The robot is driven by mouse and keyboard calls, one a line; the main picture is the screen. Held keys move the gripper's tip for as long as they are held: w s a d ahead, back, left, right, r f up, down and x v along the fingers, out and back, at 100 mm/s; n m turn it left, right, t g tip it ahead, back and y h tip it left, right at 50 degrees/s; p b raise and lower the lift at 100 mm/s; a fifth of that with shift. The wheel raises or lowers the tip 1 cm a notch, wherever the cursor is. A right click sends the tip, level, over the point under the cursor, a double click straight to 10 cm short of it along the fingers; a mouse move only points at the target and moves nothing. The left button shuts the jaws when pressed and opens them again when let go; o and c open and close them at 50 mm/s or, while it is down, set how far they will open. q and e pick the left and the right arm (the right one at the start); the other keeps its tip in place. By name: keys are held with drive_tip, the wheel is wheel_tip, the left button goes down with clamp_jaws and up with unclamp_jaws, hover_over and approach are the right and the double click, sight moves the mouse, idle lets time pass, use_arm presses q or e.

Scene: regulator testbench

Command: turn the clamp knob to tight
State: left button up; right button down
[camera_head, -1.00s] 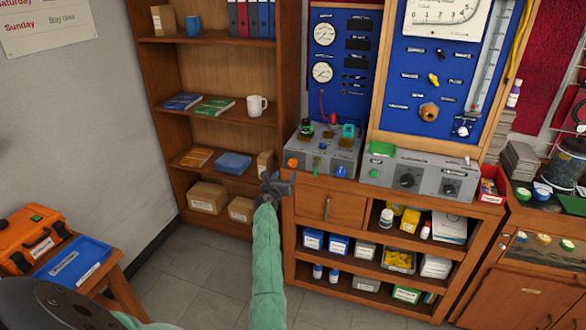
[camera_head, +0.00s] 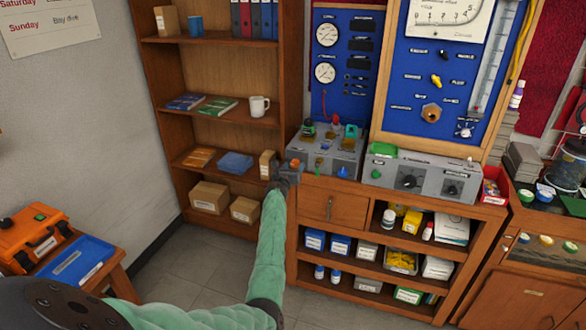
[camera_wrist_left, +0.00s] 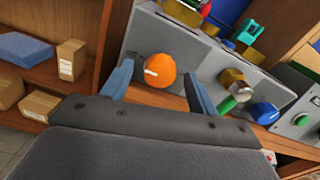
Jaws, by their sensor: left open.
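An orange round knob (camera_head: 295,163) with a white mark sits on the front left of the grey regulator box (camera_head: 330,152); I take it to be the clamp knob. My left gripper (camera_head: 288,168) is at this front left corner. In the left wrist view the orange knob (camera_wrist_left: 160,71) shows between the two blue-grey fingers of my open left gripper (camera_wrist_left: 158,80), with gaps on both sides. Whether the fingertips reach alongside the knob or stop short of it is unclear. My right gripper is not in view.
A green knob (camera_wrist_left: 227,104) and a blue knob (camera_wrist_left: 263,113) stand right of the orange one on the same box. A second grey box with black dials (camera_head: 425,177) stands further right. A wooden shelf (camera_head: 215,128) is close on the left.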

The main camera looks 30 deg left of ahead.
use_arm(q)
drive_tip(key=c, duration=1)
